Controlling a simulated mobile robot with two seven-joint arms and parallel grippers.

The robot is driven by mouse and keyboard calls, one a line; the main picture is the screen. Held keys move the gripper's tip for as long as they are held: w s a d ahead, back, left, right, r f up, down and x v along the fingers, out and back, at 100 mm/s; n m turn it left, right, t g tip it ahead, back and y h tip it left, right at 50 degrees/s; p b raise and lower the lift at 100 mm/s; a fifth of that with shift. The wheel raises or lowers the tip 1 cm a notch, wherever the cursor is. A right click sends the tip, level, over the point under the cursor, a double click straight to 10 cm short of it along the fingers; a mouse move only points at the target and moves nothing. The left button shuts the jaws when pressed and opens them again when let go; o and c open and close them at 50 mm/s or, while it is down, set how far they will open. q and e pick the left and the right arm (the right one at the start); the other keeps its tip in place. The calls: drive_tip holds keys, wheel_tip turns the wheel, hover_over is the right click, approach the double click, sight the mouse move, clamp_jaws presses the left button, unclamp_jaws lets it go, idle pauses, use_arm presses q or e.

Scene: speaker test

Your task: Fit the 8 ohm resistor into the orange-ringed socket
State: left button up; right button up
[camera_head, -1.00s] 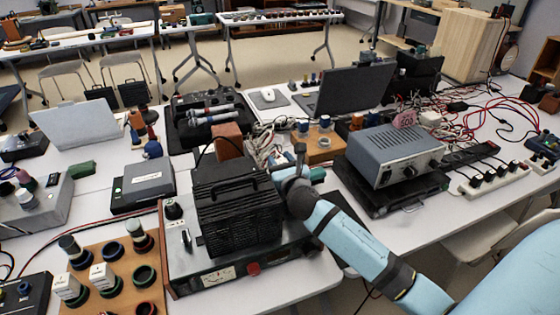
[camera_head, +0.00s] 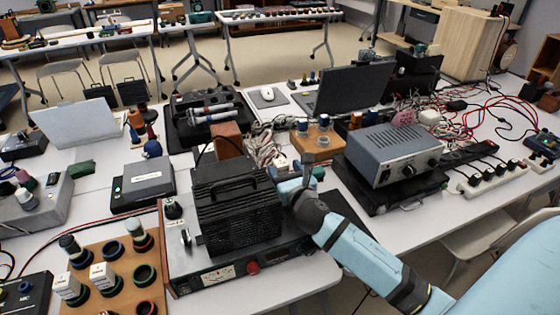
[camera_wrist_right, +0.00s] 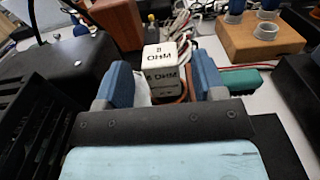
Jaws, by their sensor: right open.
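The 8 ohm resistor is a white block marked "8 OHM" (camera_wrist_right: 160,68), standing between the two blue fingers of my right gripper (camera_wrist_right: 163,85) in the right wrist view. The fingers are open, one on each side of it; I cannot tell whether either touches it. An orange-brown edge shows low beside the block. A brown socket board (camera_head: 98,252) at lower left has several coloured rings; I cannot pick out an orange one. My left gripper is not in view.
The black ribbed box (camera_head: 237,212) stands on a wide instrument (camera_head: 232,272) left of my right wrist. A grey power unit (camera_head: 393,155) is to the right. A wooden block with blue-topped posts (camera_head: 318,146) and loose cables lie behind the gripper.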

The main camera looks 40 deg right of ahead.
drive_tip(key=v, duration=0.7)
drive_tip(key=shift+s+r, duration=0.25)
drive_tip(key=shift+s, duration=0.05)
drive_tip(key=shift+f, duration=0.1)
